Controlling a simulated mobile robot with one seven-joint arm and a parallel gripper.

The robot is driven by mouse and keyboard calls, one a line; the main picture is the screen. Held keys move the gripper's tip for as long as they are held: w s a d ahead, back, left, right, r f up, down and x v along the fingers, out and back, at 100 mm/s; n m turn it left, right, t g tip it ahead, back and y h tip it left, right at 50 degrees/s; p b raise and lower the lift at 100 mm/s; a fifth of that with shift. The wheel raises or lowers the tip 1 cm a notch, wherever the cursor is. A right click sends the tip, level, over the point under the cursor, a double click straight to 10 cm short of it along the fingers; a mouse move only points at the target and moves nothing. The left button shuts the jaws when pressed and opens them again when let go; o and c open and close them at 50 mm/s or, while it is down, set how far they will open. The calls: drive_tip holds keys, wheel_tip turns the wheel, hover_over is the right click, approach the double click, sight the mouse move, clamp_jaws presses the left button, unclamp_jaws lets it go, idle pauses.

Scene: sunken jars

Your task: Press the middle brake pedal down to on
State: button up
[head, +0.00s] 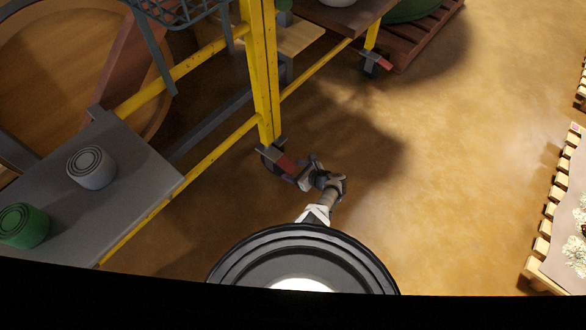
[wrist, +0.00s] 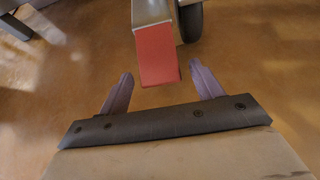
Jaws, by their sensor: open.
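A red brake pedal (head: 287,165) juts from the caster at the foot of the nearest yellow cart post. In the wrist view the red pedal (wrist: 156,52) hangs from a pale metal bracket beside a dark wheel (wrist: 190,20). My gripper (head: 303,178) is low by the floor at this pedal. In the wrist view my gripper (wrist: 161,69) is open and empty, one finger on each side of the pedal's near end; contact cannot be told. A second red pedal (head: 384,63) shows on the farther caster. Which is the middle one is unclear.
The yellow frame (head: 262,75) rises just above my gripper. A grey shelf at left (head: 130,165) holds a grey jar (head: 91,167) and a green jar (head: 23,226). A pallet (head: 550,215) stands at the right edge. The floor (head: 455,150) between is clear.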

drive_tip(key=p+v, duration=0.3)
drive_tip(key=v, duration=0.3)
drive_tip(key=shift+d+r, duration=0.15)
drive_tip(key=shift+d, duration=0.1)
idle(0.3)
